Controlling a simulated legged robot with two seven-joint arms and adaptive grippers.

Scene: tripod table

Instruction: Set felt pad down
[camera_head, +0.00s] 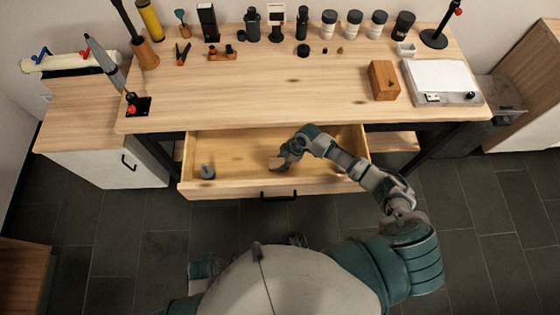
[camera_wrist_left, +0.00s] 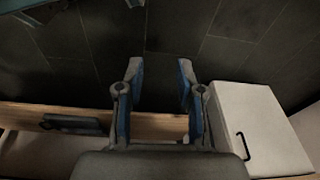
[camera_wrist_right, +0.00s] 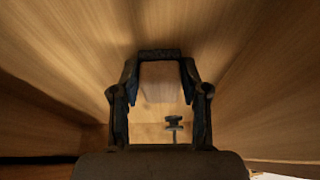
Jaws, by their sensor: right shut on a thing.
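My right gripper (camera_head: 279,162) reaches down inside the open drawer (camera_head: 235,190), near its middle. In the right wrist view its fingers (camera_wrist_right: 160,85) are shut on a flat, pale tan-pink piece (camera_wrist_right: 160,82), which I take to be the felt pad. The pad shows between the fingertips; whether it touches the drawer floor I cannot tell. In the left wrist view my left gripper (camera_wrist_left: 158,85) is open and empty, over the dark floor in front of the drawer.
A small grey knob-like object (camera_head: 207,171) stands at the drawer's left; it also shows in the right wrist view (camera_wrist_right: 174,126). Above is the tabletop (camera_head: 290,95) with jars, a wooden block (camera_head: 384,80) and a white device (camera_head: 440,80).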

